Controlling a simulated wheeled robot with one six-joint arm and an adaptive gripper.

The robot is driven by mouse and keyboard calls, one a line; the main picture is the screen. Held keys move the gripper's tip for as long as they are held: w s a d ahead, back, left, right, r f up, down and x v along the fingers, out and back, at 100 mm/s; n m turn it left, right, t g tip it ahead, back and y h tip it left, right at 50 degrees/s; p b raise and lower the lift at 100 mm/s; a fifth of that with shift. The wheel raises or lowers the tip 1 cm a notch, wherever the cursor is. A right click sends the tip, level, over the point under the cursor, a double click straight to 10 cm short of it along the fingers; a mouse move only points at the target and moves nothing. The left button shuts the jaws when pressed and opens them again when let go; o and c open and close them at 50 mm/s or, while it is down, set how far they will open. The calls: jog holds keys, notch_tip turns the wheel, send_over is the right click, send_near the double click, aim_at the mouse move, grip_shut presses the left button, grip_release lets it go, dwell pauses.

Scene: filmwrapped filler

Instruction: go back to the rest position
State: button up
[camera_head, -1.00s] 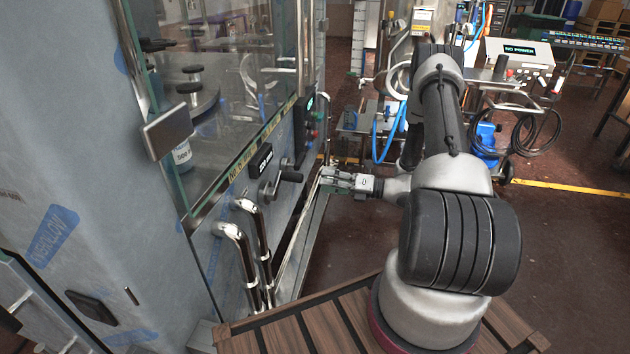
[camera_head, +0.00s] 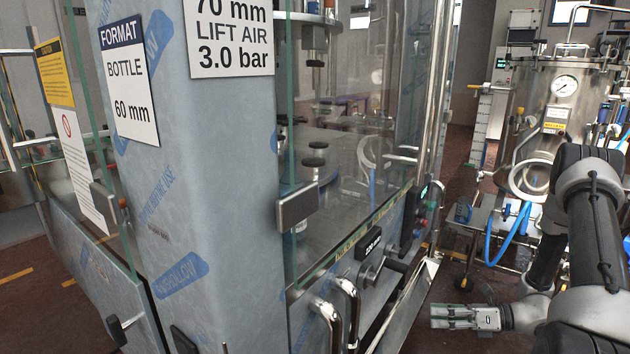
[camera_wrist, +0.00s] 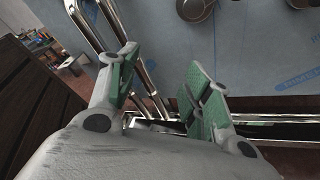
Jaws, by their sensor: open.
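My gripper (camera_head: 452,316) is at the lower right of the head view, at the end of my bent arm, pointing left toward the filler machine. In the wrist view my gripper (camera_wrist: 160,95) shows two green-padded fingers spread apart with nothing between them. Beyond the fingers are the machine's film-covered panel (camera_wrist: 240,50) and its chrome bent pipes (camera_wrist: 140,65). I cannot tell how close the fingertips are to the pipes.
The filmwrapped filler (camera_head: 170,215) with glass doors fills the left and middle of the head view. Chrome pipes (camera_head: 345,295) stick out of its lower front. A steel pressure tank (camera_head: 555,110) with blue hoses stands at the back right. Dark red floor (camera_head: 450,272) shows between them.

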jog(key=s+d+r+n+g+h, duration=0.2)
jog(key=s+r+n+g+h, duration=0.25)
jog(key=s+r+n, duration=0.4)
jog(key=s+d+r+n+g+h, duration=0.2)
jog(key=s+r+n+g+h, duration=0.3)
jog(key=r+n, duration=0.55)
jog(key=s+a+r+n+t+h, duration=0.1)
jog(key=s+r+n+t+h, duration=0.1)
jog(key=r, duration=0.7)
jog(key=s+r+n+t+h, duration=0.3)
jog(key=s+r+n+t, duration=0.1)
jog(key=r+n+t, duration=0.3)
jog(key=shift+s+a+r+n, duration=0.25)
jog(key=shift+a+r+n, duration=0.15)
jog(key=shift+r, duration=0.45)
jog(key=shift+c, duration=0.4)
